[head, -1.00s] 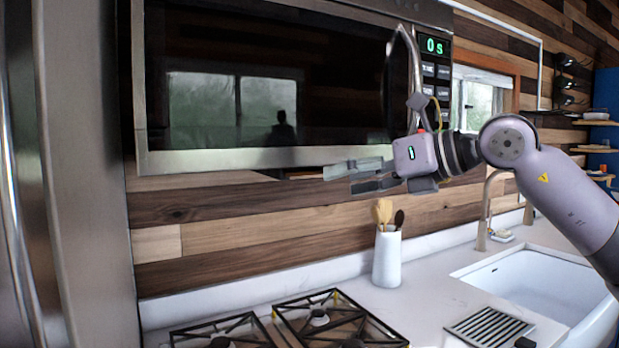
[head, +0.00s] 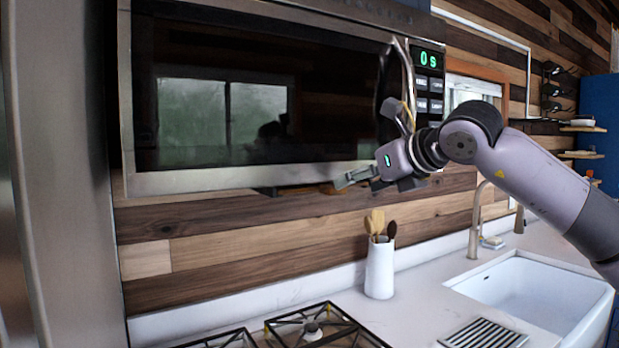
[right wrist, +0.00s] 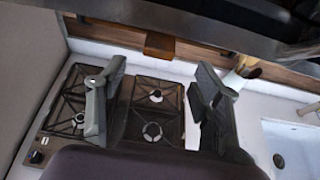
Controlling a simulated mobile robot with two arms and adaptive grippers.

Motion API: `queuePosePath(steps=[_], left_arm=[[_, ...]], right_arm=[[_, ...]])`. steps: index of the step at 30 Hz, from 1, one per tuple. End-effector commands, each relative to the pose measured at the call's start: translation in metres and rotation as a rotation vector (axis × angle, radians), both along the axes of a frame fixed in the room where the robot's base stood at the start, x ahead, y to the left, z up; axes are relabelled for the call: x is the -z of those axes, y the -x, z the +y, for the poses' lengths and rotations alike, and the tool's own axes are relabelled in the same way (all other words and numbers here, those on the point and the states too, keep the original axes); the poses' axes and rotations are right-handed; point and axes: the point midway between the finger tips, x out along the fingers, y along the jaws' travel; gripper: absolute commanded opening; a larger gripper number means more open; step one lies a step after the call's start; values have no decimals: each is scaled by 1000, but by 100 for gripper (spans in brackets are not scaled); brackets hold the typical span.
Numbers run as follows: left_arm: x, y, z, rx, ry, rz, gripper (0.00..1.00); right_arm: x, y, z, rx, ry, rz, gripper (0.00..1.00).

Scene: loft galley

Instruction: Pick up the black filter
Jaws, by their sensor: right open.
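I cannot make out the black filter with certainty. A small dark piece (head: 266,190) shows just under the lower edge of the microwave (head: 245,178) in the head view, too small to identify. My right gripper (head: 347,180) is just below the microwave's lower right part, pointing left, with nothing between its fingers. In the right wrist view its fingers (right wrist: 160,70) are spread wide apart over the stove, and a dark underside (right wrist: 230,18) crosses the top. A brown block (right wrist: 159,45) shows beyond the fingertips against the wall. My left gripper is out of view.
A gas stove (head: 312,328) lies below on the white counter. A white crock (head: 380,270) with utensils stands near the wall, below my right gripper. A sink (head: 530,290) and faucet (head: 474,225) are at the right. A tall steel front (head: 60,180) borders the left.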

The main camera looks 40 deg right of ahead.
Motion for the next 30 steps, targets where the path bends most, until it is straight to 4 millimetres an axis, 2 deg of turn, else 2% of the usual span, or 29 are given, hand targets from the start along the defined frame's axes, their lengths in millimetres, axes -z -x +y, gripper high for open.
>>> queuePosePath(steps=[7,13,18,27,30], left_arm=[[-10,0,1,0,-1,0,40],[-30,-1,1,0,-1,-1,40],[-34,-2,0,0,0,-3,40],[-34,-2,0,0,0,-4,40],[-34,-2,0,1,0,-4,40]], right_arm=[[3,-14,-2,0,0,3,60],[9,-38,-3,0,-1,6,60],[18,-53,-5,0,0,3,60],[19,-56,-5,-1,0,-1,60],[19,-56,-5,-1,0,0,53]])
